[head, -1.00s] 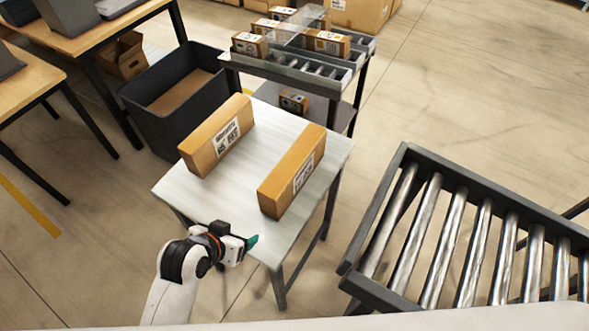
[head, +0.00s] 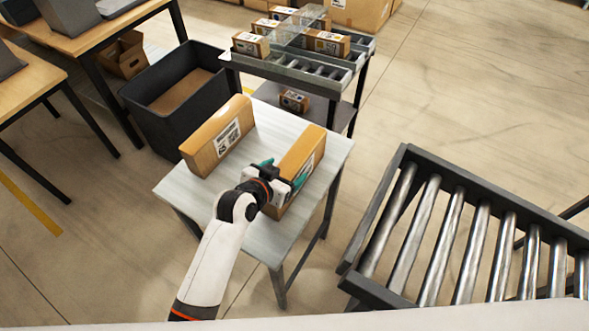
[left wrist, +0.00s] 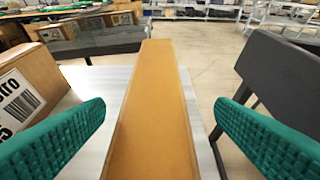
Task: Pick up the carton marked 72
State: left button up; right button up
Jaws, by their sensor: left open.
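Two brown cartons stand on a small white table (head: 245,235). The right carton (head: 303,152) has a white label on its right face, too small to read. In the left wrist view its long top (left wrist: 152,110) runs between my fingers. The left carton (head: 217,137) also bears a label; in the left wrist view (left wrist: 28,85) only part of its print and a barcode show. I cannot make out a 72 on either. My left gripper (head: 282,173) is open, its green fingertips on either side of the right carton's near end, apparently not touching it. My right gripper is not in view.
A roller conveyor (head: 455,235) stands to the right of the table. A dark bin (head: 150,115) is behind it to the left. A rack (head: 290,72) with several small boxes stands behind the table. The table between the two cartons is clear.

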aim_at(290, 164)
pick_arm(q)
jog(key=shift+p+x, duration=0.4)
jog(key=shift+x, duration=1.95)
jog(key=shift+w+a+r, duration=0.15)
jog(key=shift+a, duration=0.1)
jog(key=shift+c, duration=0.4)
grip_shut()
jog(key=shift+r, duration=0.1)
